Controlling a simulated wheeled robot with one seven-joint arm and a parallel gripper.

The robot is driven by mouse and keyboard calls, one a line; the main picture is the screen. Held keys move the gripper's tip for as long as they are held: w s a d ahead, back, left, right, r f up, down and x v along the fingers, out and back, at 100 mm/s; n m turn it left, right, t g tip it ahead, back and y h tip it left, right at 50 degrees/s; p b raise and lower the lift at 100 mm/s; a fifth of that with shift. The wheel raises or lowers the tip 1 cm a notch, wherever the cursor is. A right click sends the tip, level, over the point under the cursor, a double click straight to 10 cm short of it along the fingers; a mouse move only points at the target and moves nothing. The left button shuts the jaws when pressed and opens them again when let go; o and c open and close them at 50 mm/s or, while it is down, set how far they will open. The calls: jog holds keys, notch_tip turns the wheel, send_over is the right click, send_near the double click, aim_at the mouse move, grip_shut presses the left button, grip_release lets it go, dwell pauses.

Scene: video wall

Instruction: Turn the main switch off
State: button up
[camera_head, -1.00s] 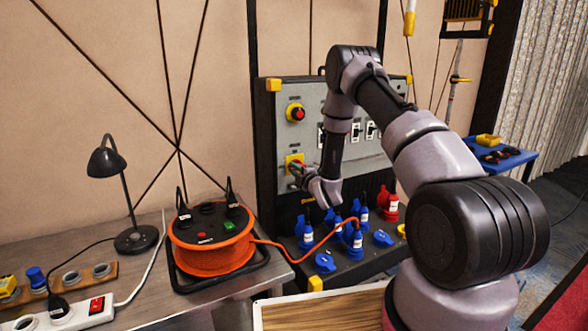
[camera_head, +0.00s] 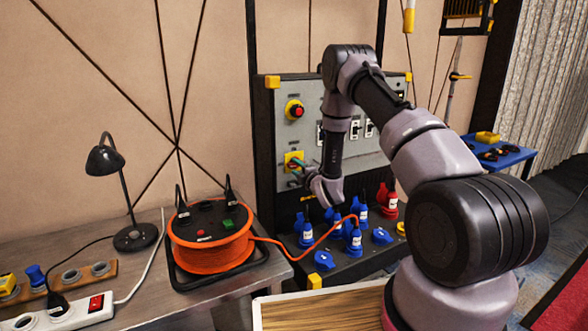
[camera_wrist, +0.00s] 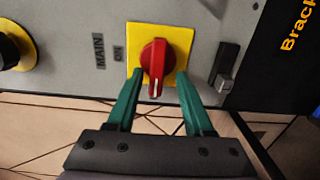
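The main switch is a red rotary knob (camera_wrist: 155,63) on a yellow square plate (camera_wrist: 177,38), with the labels MAIN and ON to its left in the wrist view. The knob's white mark points toward the bottom of that view, not at the ON label. In the head view the yellow plate (camera_head: 291,157) shows on the grey panel, partly covered by my gripper. My gripper (camera_wrist: 160,78) is open, its green fingers on either side of the knob's lower end, with gaps showing. The gripper is also in the head view (camera_head: 298,167).
A red button on a yellow base (camera_head: 295,110) sits above the switch. White breakers (camera_head: 355,130) are to the right. Blue and red sockets (camera_head: 355,236) line the shelf below. An orange cable reel (camera_head: 210,255) and a lamp (camera_head: 105,162) stand on the left table.

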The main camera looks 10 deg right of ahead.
jog(key=shift+a+r, duration=0.1)
jog(key=shift+a, duration=0.25)
jog(key=v, duration=1)
jog(key=shift+s+d, duration=0.25)
jog(key=shift+s, duration=0.1)
jog(key=w+d+r+m+g+h, duration=0.1)
jog(key=w+d+r+m+h, duration=0.2)
jog(key=r, duration=0.4)
jog(key=d+r+m+h, duration=0.1)
jog(key=d+r+m, duration=0.1)
jog(key=r+m, duration=0.45)
jog(key=s+d+r+m+g+h, duration=0.1)
jog(key=s+r+m+g, duration=0.15)
jog(key=r, duration=0.35)
jog(key=s+d+r+m+g, duration=0.1)
jog(key=s+r+m, duration=0.15)
jog(key=r, duration=0.25)
jog(key=s+a+r+m+g, duration=0.1)
jog(key=s+r+m+g, duration=0.1)
jog(key=s, duration=0.9)
jog(key=s+a+r+m+g+y, duration=0.1)
jog(key=s+r+m, duration=0.3)
jog(key=s, duration=0.7)
jog(key=s+a+r+m+g+y, duration=0.1)
jog(key=s+r+m, duration=0.3)
jog(key=s, duration=0.7)
jog(key=shift+s+a+m+g, duration=0.3)
jog(key=shift+a+m+g, duration=0.1)
jog(key=shift+m+g, duration=0.35)
